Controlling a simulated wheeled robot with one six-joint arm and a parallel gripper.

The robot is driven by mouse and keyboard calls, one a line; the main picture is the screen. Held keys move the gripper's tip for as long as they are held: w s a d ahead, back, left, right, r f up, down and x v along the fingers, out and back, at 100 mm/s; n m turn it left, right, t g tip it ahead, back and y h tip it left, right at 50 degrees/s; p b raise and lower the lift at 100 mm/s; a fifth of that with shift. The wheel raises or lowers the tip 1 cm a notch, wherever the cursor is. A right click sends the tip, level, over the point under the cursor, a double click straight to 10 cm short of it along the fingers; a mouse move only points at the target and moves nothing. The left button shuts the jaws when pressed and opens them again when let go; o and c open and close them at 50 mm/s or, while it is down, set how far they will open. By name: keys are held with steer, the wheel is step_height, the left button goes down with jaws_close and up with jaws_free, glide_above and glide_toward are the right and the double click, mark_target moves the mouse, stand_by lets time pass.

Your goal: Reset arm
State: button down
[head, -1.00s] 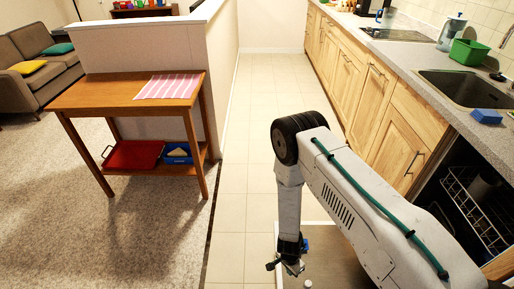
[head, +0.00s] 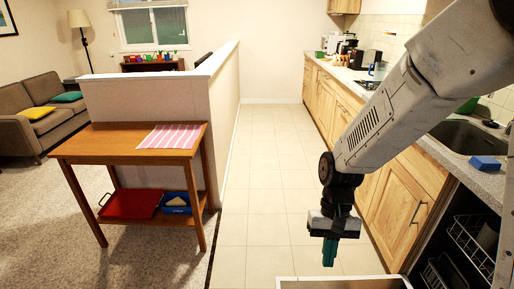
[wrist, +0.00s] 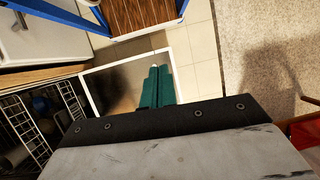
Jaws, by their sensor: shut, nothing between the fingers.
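My gripper (head: 330,262) hangs from my raised arm in the head view, fingers pointing down, over the aisle in front of the dishwasher. Its teal fingers (wrist: 156,70) lie side by side in the wrist view, shut with nothing between them. The lowered dishwasher door (head: 345,283) is below the gripper; its pale-edged panel (wrist: 112,88) also shows in the wrist view.
Dishwasher racks (head: 468,238) stand at the right under the counter, which holds a sink (head: 462,145) and a blue sponge (head: 487,162). A wooden side table (head: 115,140) with a striped cloth (head: 171,136) stands left. The tiled aisle (head: 270,170) ahead is clear.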

steer(key=s+d+r+t, duration=0.3)
steer(key=s+d+r, duration=0.2)
steer(key=r, duration=0.5)
steer(key=s+d+r+t, duration=0.2)
steer(key=s+d+r, duration=0.2)
steer(key=s+r, duration=0.5)
steer(key=shift+d+r+t+h, duration=0.35)
steer(key=shift+r+t+h, duration=0.05)
steer(key=shift+r, duration=0.25)
steer(key=shift+s, duration=0.1)
